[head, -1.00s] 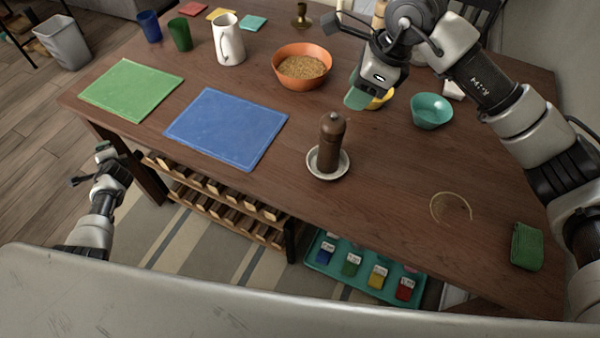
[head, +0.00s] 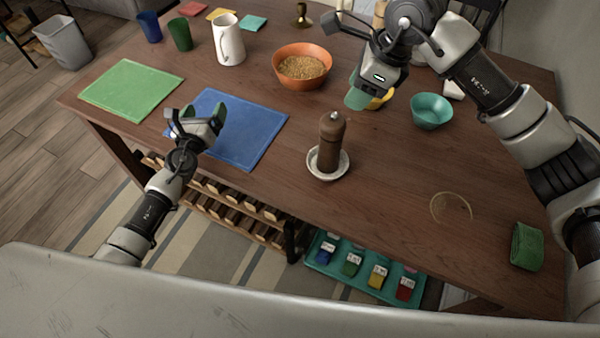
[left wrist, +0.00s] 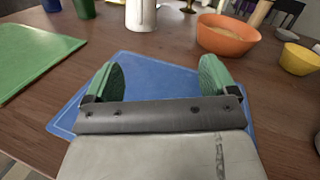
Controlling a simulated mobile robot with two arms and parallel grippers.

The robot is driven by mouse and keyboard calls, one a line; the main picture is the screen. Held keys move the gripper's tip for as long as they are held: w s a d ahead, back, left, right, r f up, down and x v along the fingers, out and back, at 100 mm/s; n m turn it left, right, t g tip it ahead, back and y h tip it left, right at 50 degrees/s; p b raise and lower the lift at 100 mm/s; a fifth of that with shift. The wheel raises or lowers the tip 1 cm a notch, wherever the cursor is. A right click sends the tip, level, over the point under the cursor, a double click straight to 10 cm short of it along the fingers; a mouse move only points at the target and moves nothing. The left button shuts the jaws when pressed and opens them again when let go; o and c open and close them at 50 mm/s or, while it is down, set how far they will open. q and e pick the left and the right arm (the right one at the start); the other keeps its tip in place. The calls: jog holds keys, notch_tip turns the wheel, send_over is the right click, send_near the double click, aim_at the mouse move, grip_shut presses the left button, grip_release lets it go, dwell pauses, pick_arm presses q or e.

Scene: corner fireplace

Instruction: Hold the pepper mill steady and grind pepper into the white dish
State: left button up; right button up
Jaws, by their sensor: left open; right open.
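The dark brown pepper mill (head: 331,140) stands upright in the small white dish (head: 315,172) near the middle of the table's front part. My left gripper (head: 196,118) is open and empty above the blue mat, left of the mill and apart from it. Its two green fingers also show spread in the left wrist view (left wrist: 158,80). My right gripper (head: 362,95) is beyond the mill, near a yellow cup, with its fingers partly hidden in the head view. Nothing shows held in it.
A blue mat (head: 245,145) and green mat (head: 130,88) lie at left. An orange bowl (head: 302,75) with grainy contents, a white pitcher (head: 229,45) and a teal bowl (head: 432,111) stand further back. A green cloth (head: 526,246) lies at right. The table around the mill is clear.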

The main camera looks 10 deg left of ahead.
aim_at(331, 145)
pick_arm(q)
jog(key=s+d+m+h, duration=0.1)
jog(key=s+d, duration=0.1)
jog(key=d, duration=0.3)
jog(key=s+d+f+m+g+h, duration=0.1)
jog(key=s+d+m+h, duration=0.1)
jog(key=d, duration=0.2)
jog(key=s+d+f+m+h, duration=0.1)
jog(key=s+d+m+h, duration=0.1)
jog(key=d, duration=0.3)
jog(key=shift+s+d, duration=0.3)
jog(key=shift+d, duration=0.05)
jog(key=s+d+m+h, duration=0.1)
jog(key=s+d, duration=0.1)
jog(key=d, duration=0.1)
jog(key=s+d+m+g+h, duration=0.1)
jog(key=s+d+h, duration=0.1)
jog(key=s+d, duration=0.1)
jog(key=s+d+r+m+g+h, duration=0.1)
jog(key=s+d+m, duration=0.1)
jog(key=d, duration=0.3)
jog(key=shift+s+r, duration=0.1)
jog(key=shift+s, duration=0.2)
jog(key=shift+d, duration=0.3)
jog(key=x, duration=1)
jog(key=shift+w+d, duration=0.15)
jog(key=shift+w, duration=0.05)
jog(key=shift+c, duration=0.4)
